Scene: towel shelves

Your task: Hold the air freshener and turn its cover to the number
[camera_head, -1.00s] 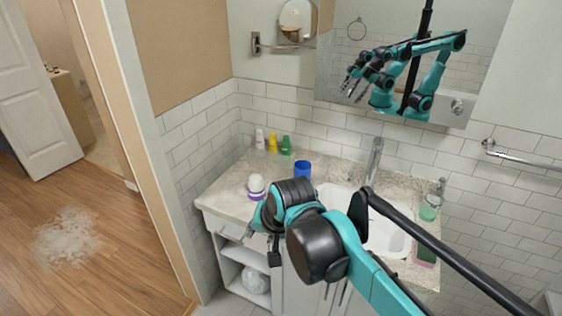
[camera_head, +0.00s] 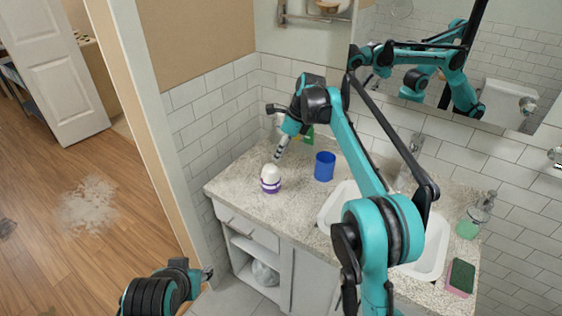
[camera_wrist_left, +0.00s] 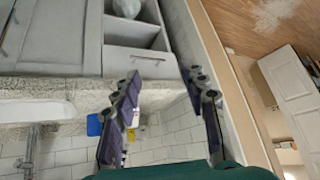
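The air freshener (camera_head: 270,179) is white and rounded on top with a purple band below, and stands upright on the counter's left part. My left gripper (camera_head: 205,274) is low at the left, in front of the cabinet and away from the air freshener. In the left wrist view its two fingers (camera_wrist_left: 165,110) are well apart with nothing between them. No number is readable.
A blue cup (camera_head: 324,167) stands right of the air freshener, and also shows in the left wrist view (camera_wrist_left: 95,124). A green bottle (camera_head: 308,134) is behind my right gripper. The sink (camera_head: 338,205) is partly hidden by my right arm. A sponge (camera_head: 461,274) lies at the right.

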